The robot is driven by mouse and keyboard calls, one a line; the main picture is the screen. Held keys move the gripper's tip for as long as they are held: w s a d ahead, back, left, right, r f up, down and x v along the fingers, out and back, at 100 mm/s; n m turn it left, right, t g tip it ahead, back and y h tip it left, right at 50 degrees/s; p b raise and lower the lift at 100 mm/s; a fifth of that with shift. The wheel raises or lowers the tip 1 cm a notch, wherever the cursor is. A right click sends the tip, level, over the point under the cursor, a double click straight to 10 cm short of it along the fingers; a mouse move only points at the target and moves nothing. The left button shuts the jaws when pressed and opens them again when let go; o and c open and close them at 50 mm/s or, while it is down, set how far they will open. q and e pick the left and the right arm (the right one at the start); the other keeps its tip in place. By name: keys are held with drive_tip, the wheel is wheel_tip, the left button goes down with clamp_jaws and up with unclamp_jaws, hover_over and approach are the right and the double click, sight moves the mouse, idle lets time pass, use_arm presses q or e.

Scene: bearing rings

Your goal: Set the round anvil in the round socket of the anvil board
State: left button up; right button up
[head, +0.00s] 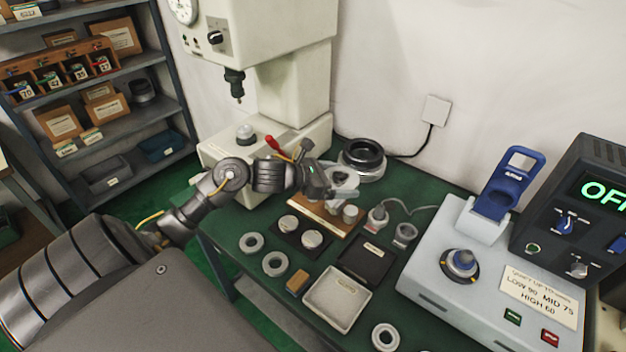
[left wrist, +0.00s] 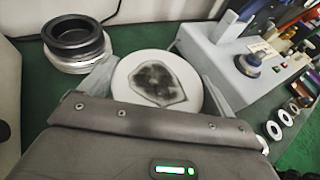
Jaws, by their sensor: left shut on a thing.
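My left gripper (head: 345,184) is above the wooden anvil board (head: 322,216) in the head view. It is shut on a round pale metal piece, which I take to be the round anvil; its disc-shaped face (left wrist: 125,72) shows between the fingers of my left gripper (left wrist: 157,75) in the left wrist view, with a dark patch in its middle. A short metal cylinder (head: 350,213) stands at the board's right end, below the fingers. The gripper covers the far part of the board, so the round socket cannot be made out. My right gripper is not in view.
The press (head: 265,150) stands behind the arm. A dark ring on a metal base (head: 362,157) is beyond the gripper. A dark tray (head: 367,259), a pale tray (head: 337,299), a wooden block (head: 298,282) and loose rings (head: 275,264) lie in front. The heater (head: 480,270) is at right.

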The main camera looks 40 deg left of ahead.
use_arm(q)
drive_tip(key=w+a+f+n+y, duration=0.1)
drive_tip(key=a+f, duration=0.1)
drive_tip(key=a, duration=0.2)
drive_tip(key=w+a+f+n+t+y+b, duration=0.1)
drive_tip(key=a+f+y, duration=0.1)
drive_tip(key=a+f, duration=0.1)
drive_tip(key=w+a+f+n+y, duration=0.1)
drive_tip(key=w+a+f+n, duration=0.1)
drive_tip(key=a, duration=0.3)
drive_tip(key=shift+a+f+t+y+b, duration=0.15)
drive_tip(key=shift+f+t+y+b, duration=0.2)
drive_tip(key=shift+f, duration=0.35)
drive_tip(key=shift+f, duration=0.25)
drive_tip(key=shift+f+b, duration=0.75)
drive_tip(key=shift+f, duration=0.7)
drive_tip(key=shift+b, duration=0.65)
drive_tip(key=shift+f+b, duration=0.7)
drive_tip(key=shift+b, duration=0.1)
